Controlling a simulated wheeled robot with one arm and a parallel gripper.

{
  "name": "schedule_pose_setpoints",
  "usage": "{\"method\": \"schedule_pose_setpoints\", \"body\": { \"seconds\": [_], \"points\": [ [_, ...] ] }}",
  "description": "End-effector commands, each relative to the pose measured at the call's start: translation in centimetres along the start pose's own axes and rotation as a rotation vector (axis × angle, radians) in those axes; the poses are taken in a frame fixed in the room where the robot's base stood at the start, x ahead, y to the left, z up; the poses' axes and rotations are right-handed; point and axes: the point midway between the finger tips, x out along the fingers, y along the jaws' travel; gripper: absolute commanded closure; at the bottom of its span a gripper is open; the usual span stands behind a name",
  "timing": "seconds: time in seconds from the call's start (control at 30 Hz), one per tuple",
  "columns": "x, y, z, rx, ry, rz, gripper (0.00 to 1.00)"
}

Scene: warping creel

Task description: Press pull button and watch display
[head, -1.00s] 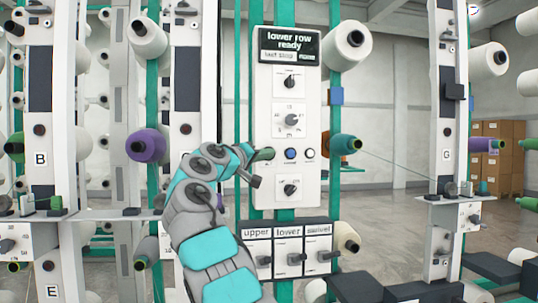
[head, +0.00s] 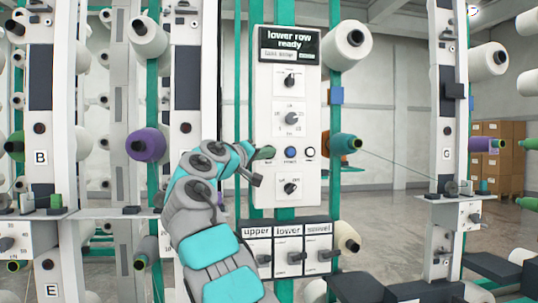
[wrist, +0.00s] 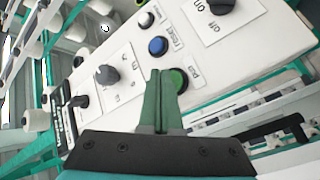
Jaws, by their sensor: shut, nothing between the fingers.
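The control panel (head: 265,170) stands upright ahead. Its display (head: 290,45) at the top reads "lower row ready", with a smaller second line too blurred to read surely. My gripper (head: 264,153) is shut and empty, its green fingertips at the left end of the button row. In the wrist view the closed fingertips (wrist: 164,74) overlap the left side of the green button (wrist: 179,80), labelled "pull". I cannot tell whether they touch it or how far it is pressed.
A white-capped button (head: 310,153) is right of the blue one. Rotary knobs (head: 291,119) sit above and below the row. Switch boxes marked upper, lower and swivel (head: 288,232) are beneath. Yarn cones (head: 347,45) and creel posts (head: 447,150) flank the panel.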

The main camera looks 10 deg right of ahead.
Motion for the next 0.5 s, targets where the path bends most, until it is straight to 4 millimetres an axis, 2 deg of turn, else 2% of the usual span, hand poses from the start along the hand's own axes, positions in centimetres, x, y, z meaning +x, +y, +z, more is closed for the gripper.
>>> {"method": "schedule_pose_setpoints", "body": {
  "seconds": [0.17,0.5],
  "points": [
    [-0.6,0.2,0.7,-0.001,0.0,0.001,1.0],
    [-2.8,1.8,2.2,0.001,0.001,0.001,1.0]
  ]
}}
